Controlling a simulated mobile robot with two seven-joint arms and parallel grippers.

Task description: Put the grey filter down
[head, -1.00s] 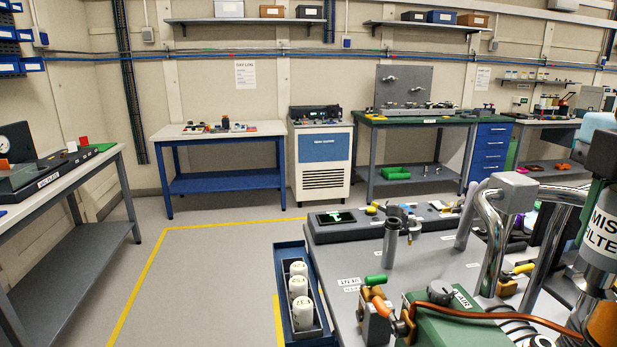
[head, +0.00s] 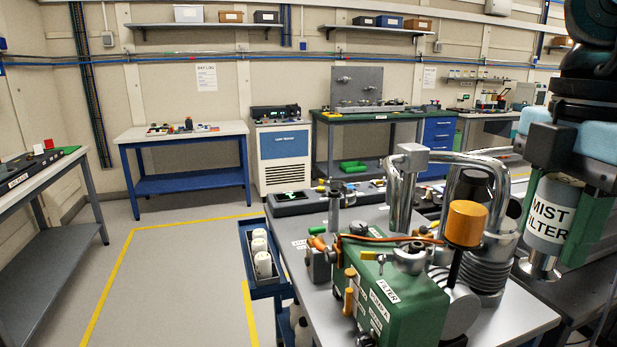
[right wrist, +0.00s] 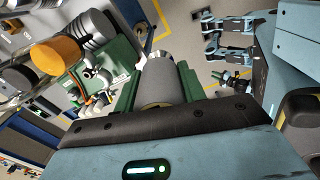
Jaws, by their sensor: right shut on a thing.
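The grey filter (head: 548,213) is a grey cylinder with a white "MIST FILTER" label and a shiny metal flange at its lower end. My right gripper (head: 556,222) is shut on it, with a green finger on each side. The filter hangs upright to the right of the green pump (head: 395,300). Its flange appears clear of the dark surface (head: 585,300) behind it, but I cannot tell the exact gap. In the right wrist view the filter (right wrist: 165,80) shows between the green fingers.
An orange-capped part (head: 466,222), bent metal pipes (head: 402,200) and ribbed bellows (head: 490,255) stand left of the filter. The grey bench top (head: 527,317) has bare room at its right front.

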